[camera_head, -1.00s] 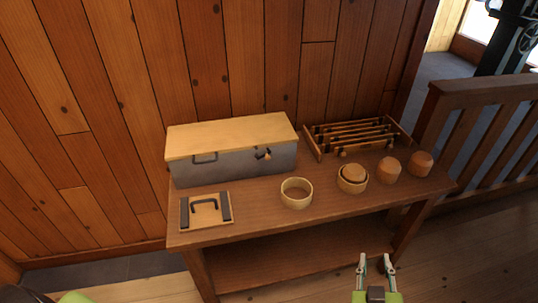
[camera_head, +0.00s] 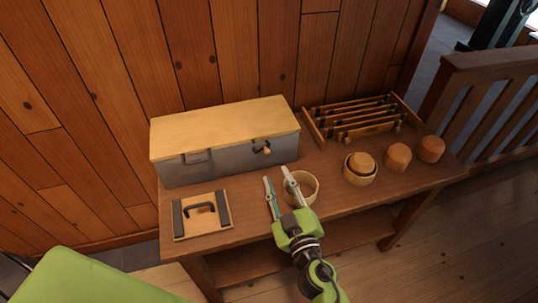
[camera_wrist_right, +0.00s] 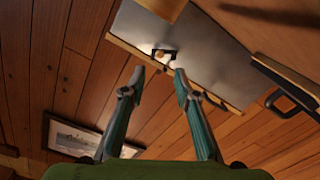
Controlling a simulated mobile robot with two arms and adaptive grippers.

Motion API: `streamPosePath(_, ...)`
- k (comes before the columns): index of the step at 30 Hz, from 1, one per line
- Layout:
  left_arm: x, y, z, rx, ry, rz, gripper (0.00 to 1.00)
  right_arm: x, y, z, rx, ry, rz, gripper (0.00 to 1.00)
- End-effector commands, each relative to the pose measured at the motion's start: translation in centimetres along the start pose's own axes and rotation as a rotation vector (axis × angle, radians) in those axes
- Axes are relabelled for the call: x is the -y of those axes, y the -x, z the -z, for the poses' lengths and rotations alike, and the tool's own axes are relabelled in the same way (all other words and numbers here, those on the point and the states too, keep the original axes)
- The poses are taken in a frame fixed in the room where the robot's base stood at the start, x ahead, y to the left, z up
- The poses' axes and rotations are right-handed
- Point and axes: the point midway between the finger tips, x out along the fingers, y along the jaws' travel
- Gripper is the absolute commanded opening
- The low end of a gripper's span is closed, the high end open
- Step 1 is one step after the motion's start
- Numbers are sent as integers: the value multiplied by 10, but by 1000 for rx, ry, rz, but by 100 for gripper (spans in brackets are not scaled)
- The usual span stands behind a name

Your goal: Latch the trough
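The trough (camera_head: 225,160) is a long grey box with a pale wooden lid (camera_head: 225,126) lying shut on top. It stands at the back left of the bench against the wall. A dark latch with a small wooden knob (camera_head: 264,148) sits on its front face, right of centre. I cannot tell whether it is engaged. My right gripper (camera_head: 277,176) is open and empty, in front of and below the latch, apart from it. In the right wrist view the latch (camera_wrist_right: 163,53) shows just beyond the open fingertips (camera_wrist_right: 160,73). My left gripper is out of view.
A board with a black handle (camera_head: 202,214) lies at the bench's (camera_head: 325,205) front left. A wooden ring or bowl (camera_head: 304,190) is partly behind my right gripper. A slatted rack (camera_head: 355,118), a cup holding a round piece (camera_head: 361,168) and two wooden pieces (camera_head: 397,157) stand to the right.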

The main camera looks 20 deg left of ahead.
Motion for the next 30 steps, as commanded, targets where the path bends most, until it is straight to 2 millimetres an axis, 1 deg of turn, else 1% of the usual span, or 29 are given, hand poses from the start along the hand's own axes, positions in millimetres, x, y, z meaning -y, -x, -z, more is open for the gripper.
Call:
streamPosePath(1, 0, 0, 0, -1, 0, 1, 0, -1, -13, 1, -2, 1, -1, 29)
streamPosePath(6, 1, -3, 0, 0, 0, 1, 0, 0, -48, 0, -1, 1, -2, 29)
streamPosePath(9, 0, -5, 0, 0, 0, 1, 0, 0, -64, -1, 0, 0, -1, 29)
streamPosePath(12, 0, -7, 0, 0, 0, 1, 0, 0, -75, -1, 0, 0, -2, 29)
streamPosePath(18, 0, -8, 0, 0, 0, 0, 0, -1, -85, 0, 1, -1, -2, 29)
streamPosePath(25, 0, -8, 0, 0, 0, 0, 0, -1, -85, 0, 1, -1, -2, 29)
streamPosePath(26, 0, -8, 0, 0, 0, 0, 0, -1, -85, 0, 1, -1, -2, 23)
streamPosePath(27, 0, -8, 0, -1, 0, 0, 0, -1, -85, 0, 1, -1, -2, 13)
streamPosePath(28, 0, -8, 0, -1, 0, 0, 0, -1, -85, 0, 1, -1, -2, 5)
streamPosePath(29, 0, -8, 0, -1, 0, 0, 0, -1, -85, 0, 1, -1, -1, 0)
streamPosePath(30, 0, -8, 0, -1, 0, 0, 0, -1, -85, 0, 1, -1, -1, 0)
